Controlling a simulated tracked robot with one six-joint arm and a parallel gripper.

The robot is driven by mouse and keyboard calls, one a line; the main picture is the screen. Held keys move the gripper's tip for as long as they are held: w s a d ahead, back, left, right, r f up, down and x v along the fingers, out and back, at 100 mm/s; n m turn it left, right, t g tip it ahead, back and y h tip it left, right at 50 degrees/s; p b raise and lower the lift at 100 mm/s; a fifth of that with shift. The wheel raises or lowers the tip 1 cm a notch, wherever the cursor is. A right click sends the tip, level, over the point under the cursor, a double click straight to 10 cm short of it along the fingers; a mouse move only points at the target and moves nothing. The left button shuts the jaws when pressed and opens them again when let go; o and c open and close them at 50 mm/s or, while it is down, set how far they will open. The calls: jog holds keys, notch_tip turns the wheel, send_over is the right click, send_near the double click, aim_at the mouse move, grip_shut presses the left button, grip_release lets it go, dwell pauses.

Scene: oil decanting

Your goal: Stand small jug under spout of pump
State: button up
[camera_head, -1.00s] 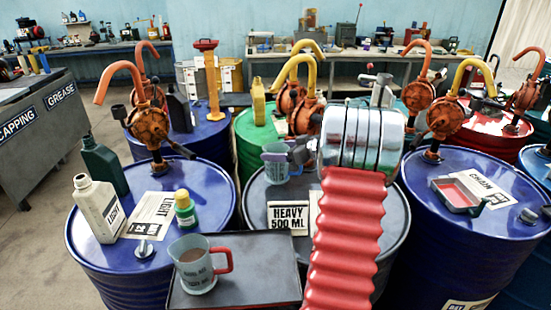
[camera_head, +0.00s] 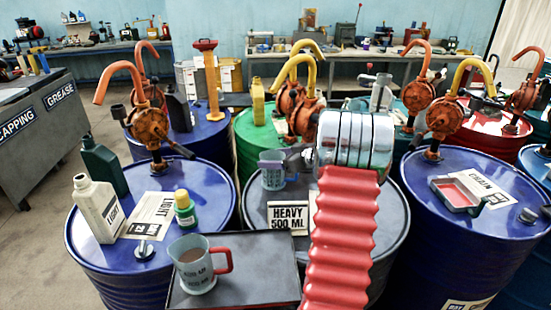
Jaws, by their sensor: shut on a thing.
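The small jug (camera_head: 271,172) is pale blue and translucent, with a purplish handle on its right. It is upright at the black top of the middle drum (camera_head: 255,205), behind the HEAVY 500 ML card (camera_head: 288,217). I cannot tell whether its base touches the drum. My gripper (camera_head: 298,163) is shut on the jug at its handle side, and is mostly hidden behind my chrome wrist. The pump (camera_head: 306,118) has an orange body, partly hidden by my wrist, and a yellow curved spout (camera_head: 296,62). The spout's end hangs above and behind the jug in the picture.
A jug with a red handle (camera_head: 197,268), holding brown liquid, stands on a dark tray (camera_head: 250,275) in front. The left blue drum carries bottles (camera_head: 100,208) and an orange pump (camera_head: 150,125). The right blue drum has a red tray (camera_head: 455,195) and another pump.

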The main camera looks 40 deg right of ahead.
jog(key=o, duration=1.6)
jog(key=shift+o, duration=0.2)
jog(key=shift+r, duration=0.1)
jog(key=v, duration=1.2)
